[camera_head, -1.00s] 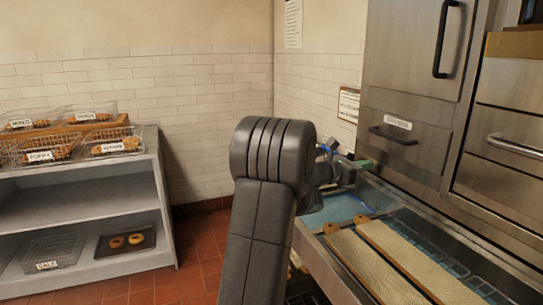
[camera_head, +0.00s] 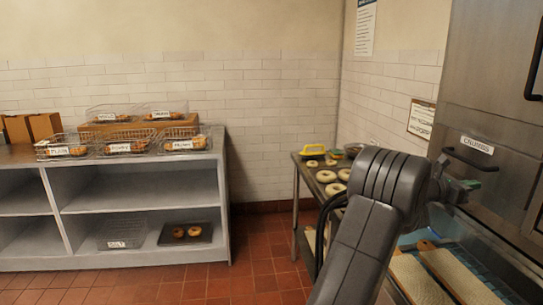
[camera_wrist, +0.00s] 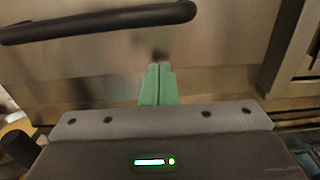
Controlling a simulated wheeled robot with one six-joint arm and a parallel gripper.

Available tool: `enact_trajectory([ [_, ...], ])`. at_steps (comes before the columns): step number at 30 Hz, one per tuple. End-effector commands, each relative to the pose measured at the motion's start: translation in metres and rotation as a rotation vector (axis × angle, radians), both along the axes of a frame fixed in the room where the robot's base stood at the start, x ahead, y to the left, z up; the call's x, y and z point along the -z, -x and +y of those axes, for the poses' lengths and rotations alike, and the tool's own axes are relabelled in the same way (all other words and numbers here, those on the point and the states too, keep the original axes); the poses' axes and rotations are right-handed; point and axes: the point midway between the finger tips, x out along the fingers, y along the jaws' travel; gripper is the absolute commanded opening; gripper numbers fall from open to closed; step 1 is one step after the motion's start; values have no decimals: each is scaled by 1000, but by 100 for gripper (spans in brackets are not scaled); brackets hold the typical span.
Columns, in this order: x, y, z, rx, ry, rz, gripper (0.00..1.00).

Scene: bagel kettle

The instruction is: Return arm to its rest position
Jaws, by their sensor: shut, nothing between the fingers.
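My arm rises in the lower right of the head view, bent at the elbow, with its end turned toward the steel oven front. My gripper (camera_wrist: 158,84) shows in the wrist view as two green fingers pressed together with nothing between them. It faces a steel panel below a dark bar handle (camera_wrist: 100,22). In the head view the gripper is mostly hidden behind my arm; only a bit of green shows at its right.
A steel oven (camera_head: 490,110) stands close on the right, with long boards (camera_head: 455,272) below it. A table with bagels (camera_head: 326,176) stands behind my arm. A grey shelf (camera_head: 140,200) with bagel baskets (camera_head: 125,147) is at left. Red floor (camera_head: 262,262) lies open between.

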Motion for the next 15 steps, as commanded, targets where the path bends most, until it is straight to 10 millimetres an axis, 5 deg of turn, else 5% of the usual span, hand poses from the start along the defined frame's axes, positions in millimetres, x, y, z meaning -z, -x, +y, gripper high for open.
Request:
enact_trajectory([
  [15, -2, 6, -13, 2, 3, -2, 0],
])
